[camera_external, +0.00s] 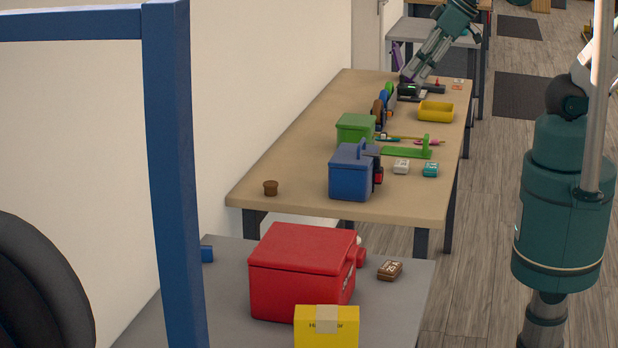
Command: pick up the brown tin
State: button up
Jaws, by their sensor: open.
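A small brown round pot-like item (270,187) stands upright near the front left corner of the wooden table. A small brown box-shaped item with a pale label (390,270) lies on the grey table, right of the red box. I cannot tell for sure which of these is the brown tin. My gripper (408,80) is small in the picture, at the far end of the wooden table, pointing down close to a black device. It is open, far from both brown items. Its fingertips are hard to make out.
A blue caddy (350,178), a green box (355,128) and a yellow tray (435,111) stand on the wooden table (310,195). A red box (300,275) and a yellow box (325,335) occupy the grey table (400,310). A blue post (172,160) crosses the left foreground.

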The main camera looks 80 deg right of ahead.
jog(key=w+a+f+n+g+b, duration=0.1)
jog(key=w+a+f+n, duration=0.15)
jog(key=a, duration=0.25)
jog(key=w+a+f+n+g+b, duration=0.1)
jog(key=w+a+f+n, duration=0.1)
jog(key=a+f, duration=0.3)
jog(key=n+g+b, duration=0.4)
jog(key=n+b, duration=0.1)
jog(key=n, duration=0.5)
send_near(390, 266)
jog(key=shift+w+d+f, duration=0.25)
jog(key=shift+w+d, duration=0.05)
jog(key=shift+w, duration=0.05)
jog(key=shift+s+a+f+g, duration=0.25)
jog(key=shift+a+f+g, duration=0.05)
jog(key=shift+a+f, duration=0.1)
jog(key=shift+f+b, duration=0.4)
jog(key=shift+f, duration=0.9)
jog(key=shift+w+d+f+b, duration=0.1)
jog(key=shift+f+b, duration=0.2)
jog(key=shift+f, duration=1)
jog(key=shift+w+f+b, duration=0.1)
jog(key=shift+f+b, duration=0.2)
jog(key=shift+f, duration=1)
